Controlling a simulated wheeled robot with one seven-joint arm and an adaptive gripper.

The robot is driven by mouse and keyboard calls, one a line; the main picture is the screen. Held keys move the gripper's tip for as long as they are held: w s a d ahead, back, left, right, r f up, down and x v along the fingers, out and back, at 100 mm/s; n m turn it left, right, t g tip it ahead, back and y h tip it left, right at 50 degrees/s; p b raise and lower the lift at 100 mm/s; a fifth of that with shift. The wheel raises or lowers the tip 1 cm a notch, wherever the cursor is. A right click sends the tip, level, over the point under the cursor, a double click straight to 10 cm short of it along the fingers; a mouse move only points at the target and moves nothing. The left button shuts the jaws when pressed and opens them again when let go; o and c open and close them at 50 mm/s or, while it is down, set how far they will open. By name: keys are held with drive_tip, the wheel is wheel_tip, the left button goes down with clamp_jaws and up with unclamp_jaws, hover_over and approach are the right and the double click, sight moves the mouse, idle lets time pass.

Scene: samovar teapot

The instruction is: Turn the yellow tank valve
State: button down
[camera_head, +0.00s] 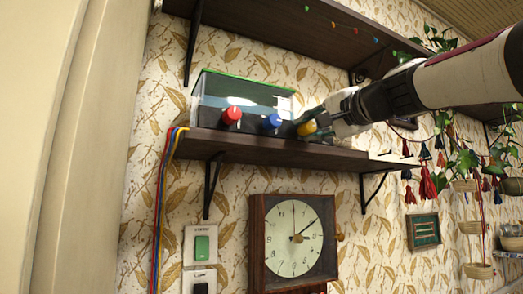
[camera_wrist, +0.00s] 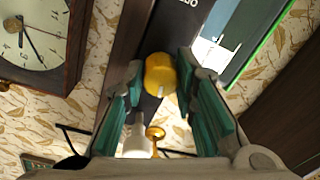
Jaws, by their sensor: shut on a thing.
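The yellow tank valve (camera_head: 306,128) is the rightmost of three round knobs on the front of the tank (camera_head: 243,92), right of the red knob (camera_head: 232,115) and the blue knob (camera_head: 272,122). My gripper (camera_head: 312,122) reaches in from the right and is shut on the yellow valve. In the wrist view the yellow valve (camera_wrist: 160,75) sits between the green-padded fingertips of my gripper (camera_wrist: 160,80), with a pale mark on its face. The fingers partly hide the valve in the head view.
The tank stands on a dark shelf (camera_head: 270,150) with brackets below; another shelf (camera_head: 290,35) runs above. A clock (camera_head: 293,240) hangs underneath. Hanging tassels (camera_head: 428,185) and plants are at the right. A small yellow ring-shaped thing (camera_wrist: 155,133) shows between the fingers' bases.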

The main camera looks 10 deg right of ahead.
drive_tip(key=shift+f+m+p, duration=0.1)
drive_tip(key=shift+m+p, duration=0.25)
drive_tip(key=shift+m, duration=0.95)
drive_tip(key=c, duration=1.3)
unclamp_jaws()
drive_tip(key=v, duration=1.2)
drive_tip(key=shift+a, duration=0.1)
